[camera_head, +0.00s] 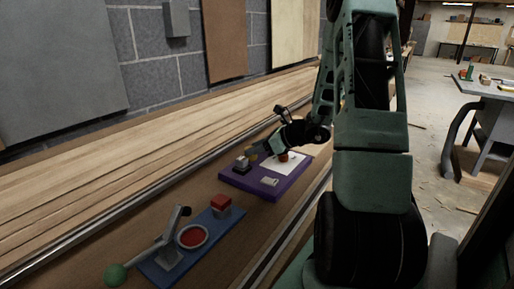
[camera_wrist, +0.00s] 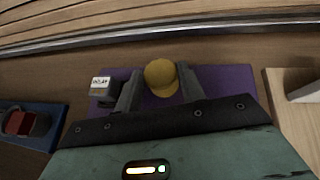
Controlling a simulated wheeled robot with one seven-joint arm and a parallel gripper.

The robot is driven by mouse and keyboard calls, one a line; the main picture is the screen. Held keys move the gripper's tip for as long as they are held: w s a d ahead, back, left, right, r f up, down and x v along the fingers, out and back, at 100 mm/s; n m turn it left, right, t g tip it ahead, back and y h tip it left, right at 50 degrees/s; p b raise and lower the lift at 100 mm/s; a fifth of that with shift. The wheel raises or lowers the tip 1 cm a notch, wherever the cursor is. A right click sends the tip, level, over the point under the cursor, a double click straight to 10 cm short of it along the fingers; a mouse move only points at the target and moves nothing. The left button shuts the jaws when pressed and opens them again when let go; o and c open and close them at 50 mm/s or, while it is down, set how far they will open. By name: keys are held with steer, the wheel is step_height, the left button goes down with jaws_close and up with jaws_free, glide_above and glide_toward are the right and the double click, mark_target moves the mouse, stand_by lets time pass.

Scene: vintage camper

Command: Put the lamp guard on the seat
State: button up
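My gripper (camera_wrist: 160,78) is low over a purple board (camera_wrist: 228,75). Its two fingers are apart, one on each side of a small yellow cap-shaped piece (camera_wrist: 160,75). They look close to its sides, but I cannot tell whether they press on it. No part is labelled, so I cannot tell for sure which is the lamp guard or the seat. In the head view the purple board (camera_head: 232,181) lies on the bench, with my gripper (camera_head: 257,152) at its far side. The gripper's tips are small and unclear there.
On the purple board are a dark block with a white label (camera_wrist: 101,83), a white patch (camera_head: 298,163) and a small pale block (camera_head: 269,181). A metal rail (camera_head: 135,212) runs behind.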

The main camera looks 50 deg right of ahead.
steer(key=o, duration=0.4)
steer(key=shift+o, duration=0.2)
steer(key=shift+r, duration=0.15)
steer(key=v, duration=1.2)
steer(key=shift+s, duration=0.1)
